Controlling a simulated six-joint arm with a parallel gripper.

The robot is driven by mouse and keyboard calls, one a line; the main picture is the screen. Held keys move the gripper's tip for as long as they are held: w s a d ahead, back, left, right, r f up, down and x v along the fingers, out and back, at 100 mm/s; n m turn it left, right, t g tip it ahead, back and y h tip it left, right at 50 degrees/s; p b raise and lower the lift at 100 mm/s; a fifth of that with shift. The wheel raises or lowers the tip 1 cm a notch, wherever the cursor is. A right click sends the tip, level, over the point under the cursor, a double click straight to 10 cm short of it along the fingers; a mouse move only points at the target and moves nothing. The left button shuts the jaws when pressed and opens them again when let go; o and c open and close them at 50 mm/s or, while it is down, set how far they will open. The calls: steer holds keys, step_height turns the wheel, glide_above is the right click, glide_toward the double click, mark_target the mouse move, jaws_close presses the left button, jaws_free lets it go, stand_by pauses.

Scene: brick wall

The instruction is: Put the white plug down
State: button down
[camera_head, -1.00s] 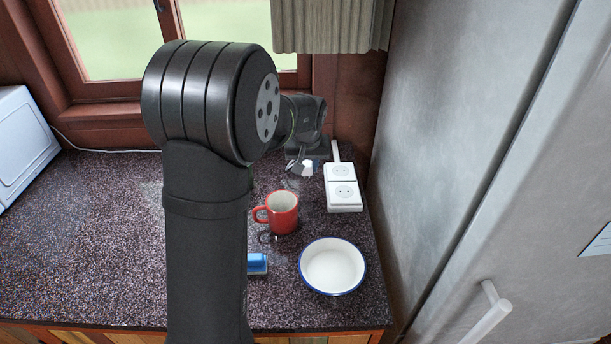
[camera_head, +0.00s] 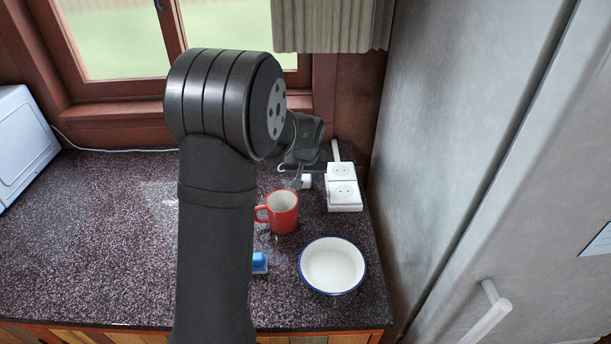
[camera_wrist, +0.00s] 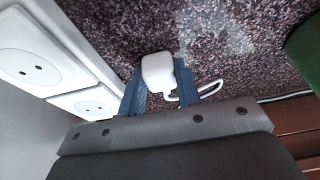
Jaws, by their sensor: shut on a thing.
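The white plug (camera_head: 306,181) is just left of the white socket block, behind the red mug. It also shows in the wrist view (camera_wrist: 158,71), between the two blue-grey fingers, with its white cord curling off to the right. My gripper (camera_head: 299,182) points down and is shut on the plug; its fingers also show in the wrist view (camera_wrist: 160,82). The plug is out of the sockets. I cannot tell whether it touches the dark speckled counter (camera_head: 100,220).
The socket block (camera_head: 344,207) stands right of the plug. The red mug (camera_head: 283,213), a white bowl with blue rim (camera_head: 333,291) and a partly hidden blue sponge-like item (camera_head: 260,262) are nearer. The fridge (camera_head: 450,150) bounds the right. The counter's left is mostly clear.

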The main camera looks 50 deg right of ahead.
steer(key=shift+f, duration=0.15)
steer(key=c, duration=1.1)
jaws_free()
steer(key=shift+o, duration=0.2)
steer(key=v, duration=1.3)
steer(key=shift+w+d, duration=0.1)
steer(key=x, duration=1.2)
steer(key=shift+f, duration=0.35)
steer(key=shift+r, duration=0.35)
steer(key=shift+f, duration=0.1)
